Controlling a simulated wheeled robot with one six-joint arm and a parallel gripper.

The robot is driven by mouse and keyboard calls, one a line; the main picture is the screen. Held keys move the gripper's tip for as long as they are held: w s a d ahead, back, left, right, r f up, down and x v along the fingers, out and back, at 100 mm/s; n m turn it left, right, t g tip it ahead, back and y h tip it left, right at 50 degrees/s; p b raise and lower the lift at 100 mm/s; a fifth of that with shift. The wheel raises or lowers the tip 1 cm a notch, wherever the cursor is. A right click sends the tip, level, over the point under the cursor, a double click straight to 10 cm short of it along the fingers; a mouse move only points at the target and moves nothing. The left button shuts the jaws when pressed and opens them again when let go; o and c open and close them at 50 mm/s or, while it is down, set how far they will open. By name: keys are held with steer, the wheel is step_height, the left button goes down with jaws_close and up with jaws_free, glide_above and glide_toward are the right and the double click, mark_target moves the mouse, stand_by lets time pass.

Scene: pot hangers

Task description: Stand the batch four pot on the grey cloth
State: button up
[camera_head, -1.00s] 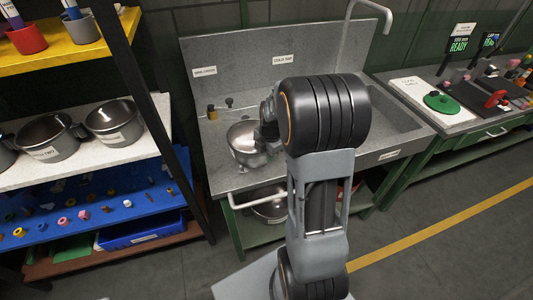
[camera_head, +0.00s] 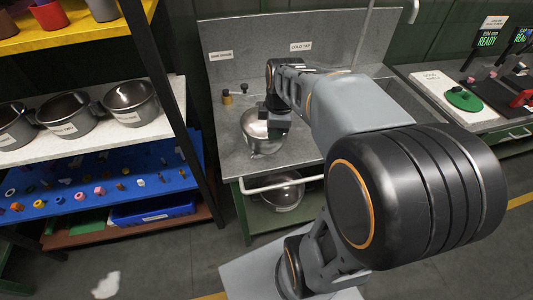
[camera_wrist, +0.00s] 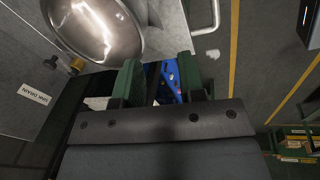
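A steel pot (camera_head: 262,138) stands on the grey sink counter; its shiny inside also shows at the upper left of the wrist view (camera_wrist: 92,28). I cannot tell whether it is the batch four pot. Several labelled pots stand on the white shelf at left, including one at its right end (camera_head: 131,103); their labels are too small to read. My gripper (camera_wrist: 158,80) is open, its green fingers apart with nothing between them. It is beside the steel pot, which lies outside the fingers. I cannot make out a grey cloth.
The sink counter (camera_head: 225,165) has a brass-coloured fitting and tap knobs behind the pot. Another pot (camera_head: 283,193) sits on the lower shelf, behind a white rail (camera_head: 285,183). The blue shelf (camera_head: 120,165) holds several small parts. A pale patch (camera_head: 106,285) lies on the floor.

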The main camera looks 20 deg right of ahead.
steer(key=s+a+m+t, duration=0.1)
steer(key=s+a+m, duration=0.6)
steer(key=m, duration=0.6)
steer(key=shift+s+a+f+t, duration=0.25)
steer(key=shift+s+f, duration=0.2)
steer(key=shift+s, duration=0.4)
